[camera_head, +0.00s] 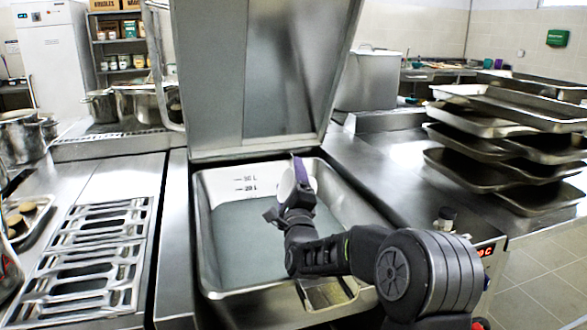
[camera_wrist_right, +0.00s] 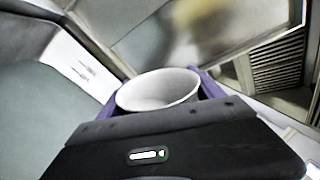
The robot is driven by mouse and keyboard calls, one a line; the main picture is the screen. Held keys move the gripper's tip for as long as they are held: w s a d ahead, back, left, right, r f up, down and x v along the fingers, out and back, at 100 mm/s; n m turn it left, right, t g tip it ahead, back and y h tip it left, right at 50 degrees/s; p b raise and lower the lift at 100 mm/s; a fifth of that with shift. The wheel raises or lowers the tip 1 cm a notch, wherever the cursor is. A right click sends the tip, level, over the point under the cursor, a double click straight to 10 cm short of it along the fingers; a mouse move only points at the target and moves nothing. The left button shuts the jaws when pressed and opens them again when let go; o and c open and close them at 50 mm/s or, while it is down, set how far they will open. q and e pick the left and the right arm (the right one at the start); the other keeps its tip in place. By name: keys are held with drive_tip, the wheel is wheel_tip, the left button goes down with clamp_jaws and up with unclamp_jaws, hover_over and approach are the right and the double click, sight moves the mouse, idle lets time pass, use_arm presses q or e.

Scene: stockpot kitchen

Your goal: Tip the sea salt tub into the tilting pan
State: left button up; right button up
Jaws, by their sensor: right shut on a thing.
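The tilting pan (camera_head: 212,271) stands open in the middle of the head view, its large lid raised behind it. Grey-green liquid or floor shows inside, with litre marks on the back wall. My right gripper (camera_head: 297,180) is over the pan and shut on the sea salt tub (camera_head: 286,187), a white round tub partly hidden by the gripper. In the right wrist view the tub (camera_wrist_right: 158,90) sits between the purple fingers, its open rim showing and its inside pale. Its contents cannot be made out. My left gripper is not in view.
The raised lid (camera_head: 262,75) stands behind the pan. Stacked steel trays (camera_head: 508,125) are on the right counter. A slotted steel rack (camera_head: 88,262) lies on the left, and stockpots (camera_head: 20,138) stand further back. The counter just right of the pan is mostly clear.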

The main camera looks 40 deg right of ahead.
drive_tip(key=n+b, duration=0.1)
drive_tip(key=f+n+t+y+b, duration=0.1)
drive_tip(key=n+b, duration=0.1)
drive_tip(key=shift+w+a, duration=0.15)
drive_tip(key=shift+a, duration=0.25)
drive_tip(key=shift+c, duration=0.2)
drive_tip(key=shift+w+a+f+n+y+b, duration=0.1)
drive_tip(key=shift+a+n+y+b, duration=0.2)
drive_tip(key=shift+n+y+b, duration=0.55)
drive_tip(key=a+n+y+b, duration=0.1)
drive_tip(key=n, duration=0.2)
drive_tip(key=n+y+b, duration=0.1)
drive_tip(key=n, duration=0.2)
drive_tip(key=w+a+n+t+y+b, duration=0.1)
drive_tip(key=n, duration=0.2)
drive_tip(key=shift+a+r+b, duration=0.35)
drive_tip(key=shift+n, duration=0.25)
idle(0.4)
